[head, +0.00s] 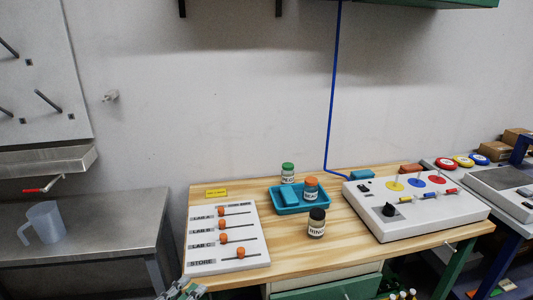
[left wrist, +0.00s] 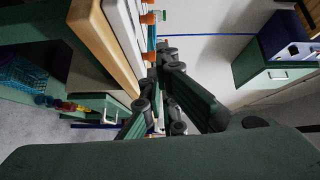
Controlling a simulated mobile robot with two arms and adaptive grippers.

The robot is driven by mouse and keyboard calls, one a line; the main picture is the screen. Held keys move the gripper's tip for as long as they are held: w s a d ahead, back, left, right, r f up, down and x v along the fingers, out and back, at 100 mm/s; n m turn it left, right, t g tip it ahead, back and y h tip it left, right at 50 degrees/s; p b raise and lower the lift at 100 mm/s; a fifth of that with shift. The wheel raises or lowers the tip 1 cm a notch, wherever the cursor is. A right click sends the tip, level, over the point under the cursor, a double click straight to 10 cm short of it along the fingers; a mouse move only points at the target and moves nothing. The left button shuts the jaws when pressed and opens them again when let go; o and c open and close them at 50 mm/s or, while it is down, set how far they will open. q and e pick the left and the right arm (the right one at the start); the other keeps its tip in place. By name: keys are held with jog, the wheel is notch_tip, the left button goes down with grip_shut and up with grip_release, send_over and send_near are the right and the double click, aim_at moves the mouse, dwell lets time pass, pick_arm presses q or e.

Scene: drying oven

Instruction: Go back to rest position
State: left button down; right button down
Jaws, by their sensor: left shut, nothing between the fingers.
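My left gripper (head: 182,289) shows only partly at the bottom edge of the head view, just below the front left corner of the wooden table (head: 283,250). In the left wrist view its dark fingers (left wrist: 166,52) are shut with nothing between them. They reach toward the edge of the white slider panel (left wrist: 124,30), which appears sideways there; I cannot tell whether they touch it. In the head view the slider panel (head: 197,263) has several orange knobs. My right gripper is in neither view.
A blue tray (head: 297,210) with jars stands mid-table, with a dark-lidded jar (head: 317,222) in front. A white control box (head: 420,225) is at the right. A metal bench (head: 105,235) with a jug (head: 43,222) stands left.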

pick_arm(q)
jog(key=s+a+f+n+g+y, duration=0.25)
jog(key=a+n+y, duration=0.2)
jog(key=n, duration=0.35)
jog(key=s+a+f+n+g+y, duration=0.2)
jog(key=s+a+f+n+y, duration=0.15)
jog(key=n+y, duration=0.35)
jog(key=s+d+f+n+g+h, duration=0.25)
jog(key=s+d+f+g, duration=0.2)
jog(key=s, duration=0.45)
jog(key=s+d+f+n+g+h, duration=0.25)
jog(key=s+d+g, duration=0.2)
jog(key=s, duration=0.45)
jog(key=s+a+f+x, duration=0.1)
jog(key=s+x, duration=0.2)
jog(key=x, duration=0.9)
jog(key=s+x, duration=0.2)
jog(key=x, duration=0.9)
jog(key=s+a+f+g, duration=0.1)
jog(key=s+a+f, duration=0.2)
jog(key=s+f, duration=1.5)
jog(key=shift+s+a+f+g+y, duration=0.25)
jog(key=shift+f+g+y, duration=0.1)
jog(key=shift+f, duration=0.25)
